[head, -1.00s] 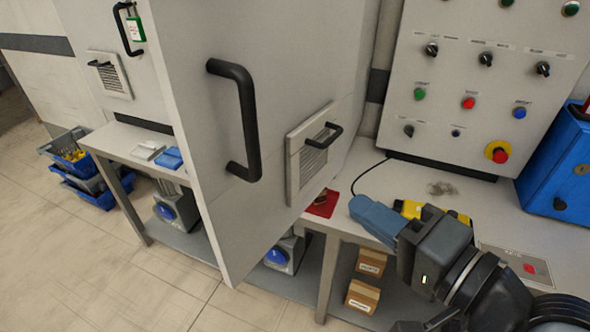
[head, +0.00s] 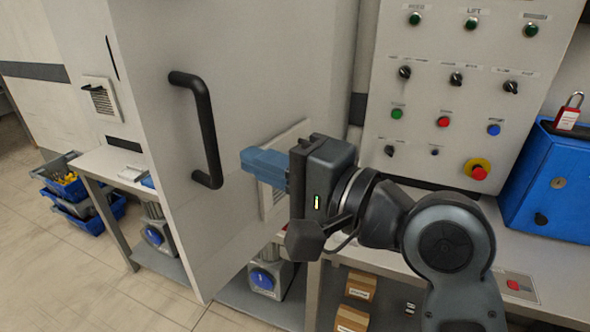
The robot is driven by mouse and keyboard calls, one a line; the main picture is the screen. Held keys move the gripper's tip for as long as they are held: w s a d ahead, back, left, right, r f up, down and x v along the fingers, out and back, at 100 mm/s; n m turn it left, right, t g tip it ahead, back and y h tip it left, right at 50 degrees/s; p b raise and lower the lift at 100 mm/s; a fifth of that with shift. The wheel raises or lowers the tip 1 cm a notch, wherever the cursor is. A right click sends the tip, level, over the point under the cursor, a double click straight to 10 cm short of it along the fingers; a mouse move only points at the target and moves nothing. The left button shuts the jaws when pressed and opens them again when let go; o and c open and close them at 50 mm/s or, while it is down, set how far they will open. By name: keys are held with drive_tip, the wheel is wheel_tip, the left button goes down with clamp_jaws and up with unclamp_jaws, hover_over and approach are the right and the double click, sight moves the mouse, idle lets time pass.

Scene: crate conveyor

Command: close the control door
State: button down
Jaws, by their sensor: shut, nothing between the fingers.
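The control door (head: 232,60) is a large pale grey panel standing open, swung out from the cabinet toward me. Its black bar handle (head: 207,130) is upright on the face turned to me. A small vent panel on the door is partly hidden behind my gripper. My gripper (head: 246,163) has blue fingers, shut and empty, pointing left. They are in front of the door's face, to the right of the handle and apart from it. I cannot tell whether the fingertips touch the door.
A button panel (head: 455,90) stands at the right, with a blue box (head: 553,182) beside it on the bench. Cardboard boxes (head: 360,287) and a motor (head: 268,278) sit below. Blue crates (head: 82,195) stand on the floor at left. The floor at lower left is clear.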

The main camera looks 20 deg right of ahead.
sight(227, 149)
drive_tip(key=shift+x, duration=2.95)
